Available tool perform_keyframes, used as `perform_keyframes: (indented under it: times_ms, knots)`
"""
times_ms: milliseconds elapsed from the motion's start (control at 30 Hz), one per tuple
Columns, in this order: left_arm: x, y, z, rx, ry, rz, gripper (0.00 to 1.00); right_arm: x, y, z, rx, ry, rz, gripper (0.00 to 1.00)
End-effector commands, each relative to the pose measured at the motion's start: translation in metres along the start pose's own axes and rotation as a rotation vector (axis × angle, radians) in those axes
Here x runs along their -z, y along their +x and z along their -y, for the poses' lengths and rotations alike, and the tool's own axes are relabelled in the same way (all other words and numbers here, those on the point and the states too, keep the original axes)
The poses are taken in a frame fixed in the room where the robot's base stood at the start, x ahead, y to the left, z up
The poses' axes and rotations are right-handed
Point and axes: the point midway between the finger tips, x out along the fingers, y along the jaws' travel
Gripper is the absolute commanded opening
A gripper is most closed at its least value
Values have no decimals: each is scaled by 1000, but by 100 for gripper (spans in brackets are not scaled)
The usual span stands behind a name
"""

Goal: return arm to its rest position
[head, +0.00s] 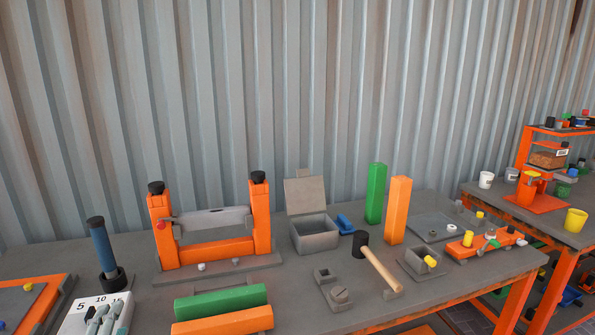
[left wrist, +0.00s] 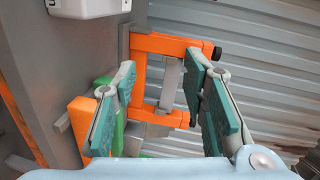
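My left gripper (left wrist: 161,72) shows in the left wrist view with its two teal-padded fingers spread apart and nothing between them. Behind the gap, beyond the fingers, is an orange frame (left wrist: 178,46) with a grey roller across it. No part of either arm can be made out clearly in the head view. My right gripper is in neither view.
The grey table (head: 300,285) holds the orange frame (head: 208,251), green and orange bars (head: 221,302), a grey open-lidded box (head: 314,233), a mallet (head: 380,268), upright posts (head: 376,195) and a white holder (head: 75,323). A corrugated wall (head: 300,90) stands behind.

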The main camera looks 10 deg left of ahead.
Motion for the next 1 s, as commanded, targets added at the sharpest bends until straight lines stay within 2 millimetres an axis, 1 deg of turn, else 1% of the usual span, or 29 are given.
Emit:
perform_keyframes:
  times_ms: [33,167,267,300,367,400,467,500,567,600,667,700,767,800,833,867,900,967,1000]
  knots:
    - [-2,-2,-10,-32,-28,10,39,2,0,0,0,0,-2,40]
    - [-6,-11,-40,-123,-114,41,39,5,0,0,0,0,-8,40]
    - [-10,-22,-70,-215,-199,77,39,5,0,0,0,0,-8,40]
    - [-11,-28,-84,-262,-242,97,39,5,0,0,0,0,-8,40]
    - [-13,-40,-107,-334,-307,131,39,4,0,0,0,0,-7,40]
    - [-14,-49,-122,-384,-352,156,39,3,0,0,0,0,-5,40]
    - [-14,-64,-145,-460,-419,197,39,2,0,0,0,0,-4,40]
    - [-14,-75,-161,-512,-464,227,39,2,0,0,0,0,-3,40]
    - [-14,-94,-184,-592,-534,278,39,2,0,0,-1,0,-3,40]
    - [-13,-107,-198,-646,-581,314,39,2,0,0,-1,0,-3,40]
    - [-11,-130,-220,-729,-652,374,39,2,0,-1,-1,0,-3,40]
    - [-9,-146,-233,-785,-699,416,39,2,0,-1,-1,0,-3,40]
    - [-6,-173,-251,-868,-767,484,39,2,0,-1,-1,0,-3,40]
    - [-2,-191,-263,-926,-813,533,39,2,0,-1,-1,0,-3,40]
    - [1,-206,-271,-968,-849,571,39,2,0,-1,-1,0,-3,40]
    - [2,-213,-280,-998,-869,602,39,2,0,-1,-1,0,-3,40]
    - [-2,-202,-300,-995,-857,611,39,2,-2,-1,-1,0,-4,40]
    - [-8,-192,-330,-1001,-850,626,39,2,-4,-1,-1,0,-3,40]
    - [-12,-187,-350,-1005,-847,635,39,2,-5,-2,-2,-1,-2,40]
